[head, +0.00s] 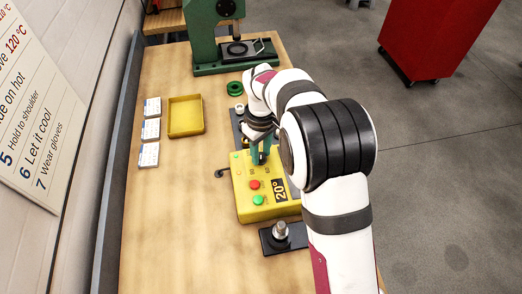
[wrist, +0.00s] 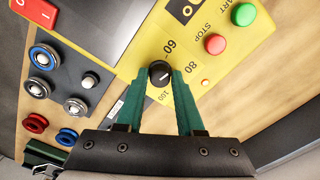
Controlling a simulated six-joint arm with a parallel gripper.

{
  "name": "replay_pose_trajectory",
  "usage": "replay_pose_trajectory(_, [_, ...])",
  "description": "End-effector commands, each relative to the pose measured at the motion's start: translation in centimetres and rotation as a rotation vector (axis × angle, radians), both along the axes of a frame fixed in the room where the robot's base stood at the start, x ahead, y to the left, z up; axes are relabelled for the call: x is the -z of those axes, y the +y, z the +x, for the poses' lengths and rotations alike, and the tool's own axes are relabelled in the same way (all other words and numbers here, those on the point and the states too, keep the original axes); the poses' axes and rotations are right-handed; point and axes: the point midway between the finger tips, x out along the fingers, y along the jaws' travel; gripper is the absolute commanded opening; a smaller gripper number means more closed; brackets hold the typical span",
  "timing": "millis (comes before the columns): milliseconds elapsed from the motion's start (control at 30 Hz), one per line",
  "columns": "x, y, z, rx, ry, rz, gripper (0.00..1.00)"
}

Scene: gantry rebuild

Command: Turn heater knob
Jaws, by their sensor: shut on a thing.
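The heater is a yellow box (head: 243,197) on the bench in the head view; its yellow panel (wrist: 226,46) also shows in the wrist view. It has a red STOP button (wrist: 215,44), a green START button (wrist: 243,14) and a display (head: 280,190) reading 20°. The black round knob (wrist: 159,72) sits on the panel beside the marks 60, 80 and 100. My gripper (wrist: 161,78) has its green fingers shut on the knob, one on each side.
A green press (head: 208,50) stands at the far end. A yellow tray (head: 186,116) and white labelled cards (head: 150,130) lie left. A dark fixture with a metal post (head: 281,232) is near the heater. Ringed posts (wrist: 40,88) and red and blue spools (wrist: 35,123) are beside my gripper.

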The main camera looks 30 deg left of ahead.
Motion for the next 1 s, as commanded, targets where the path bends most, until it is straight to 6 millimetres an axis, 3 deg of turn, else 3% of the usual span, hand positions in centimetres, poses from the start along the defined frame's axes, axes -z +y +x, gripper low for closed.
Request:
replay_pose_trajectory(600, [0.02, 0.06, 0.02, 0.534, -0.001, 0.002, 0.0])
replay_pose_trajectory(1000, [0.02, 0.06, 0.03, 0.709, -0.002, 0.001, 0.0])
